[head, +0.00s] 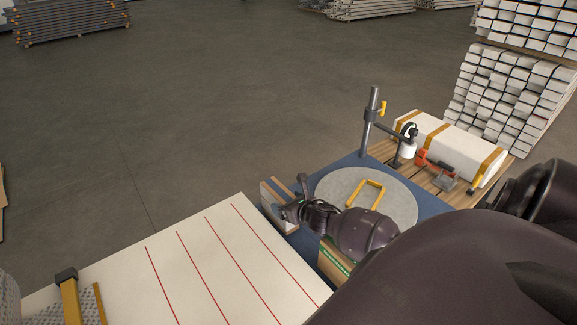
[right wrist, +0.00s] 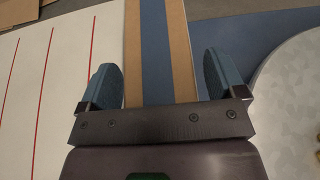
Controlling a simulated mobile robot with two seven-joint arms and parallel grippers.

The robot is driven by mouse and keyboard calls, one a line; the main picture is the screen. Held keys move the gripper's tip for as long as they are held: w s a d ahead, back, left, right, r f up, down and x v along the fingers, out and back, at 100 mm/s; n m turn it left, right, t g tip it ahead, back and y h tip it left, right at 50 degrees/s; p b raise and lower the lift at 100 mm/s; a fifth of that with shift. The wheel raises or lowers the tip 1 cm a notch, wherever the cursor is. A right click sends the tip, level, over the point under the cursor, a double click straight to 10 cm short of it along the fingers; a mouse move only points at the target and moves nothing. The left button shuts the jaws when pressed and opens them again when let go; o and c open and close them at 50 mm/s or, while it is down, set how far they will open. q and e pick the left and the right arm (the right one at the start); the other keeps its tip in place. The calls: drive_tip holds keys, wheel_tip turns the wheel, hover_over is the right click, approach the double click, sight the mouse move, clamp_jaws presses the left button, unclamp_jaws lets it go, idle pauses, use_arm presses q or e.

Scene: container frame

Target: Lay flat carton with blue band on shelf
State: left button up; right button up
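The carton with the blue band (right wrist: 157,50) shows in the right wrist view as a brown strip with a blue stripe along its middle. In the head view the carton (head: 272,198) is at the left edge of the blue surface, partly hidden by my gripper. My right gripper (head: 290,207) is at the carton; in the right wrist view its open fingers (right wrist: 160,80) are on either side of the strip, with a gap at each side. I cannot tell how deep they reach. A white shelf-like surface with red lines (head: 190,265) lies to the left. My left gripper is not in view.
A round grey disc (head: 395,200) with a yellow handle (head: 372,188) sits on the blue surface. A carton with a green band (head: 333,263) is under my right arm. A dark post (head: 370,120) stands behind. A yellow-brown bracket (head: 70,298) is at lower left; the lined surface beside it is bare.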

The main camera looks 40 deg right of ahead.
drive_tip(key=shift+r, duration=0.15)
drive_tip(key=v, duration=1.2)
drive_tip(key=shift+s, duration=0.1)
idle(0.6)
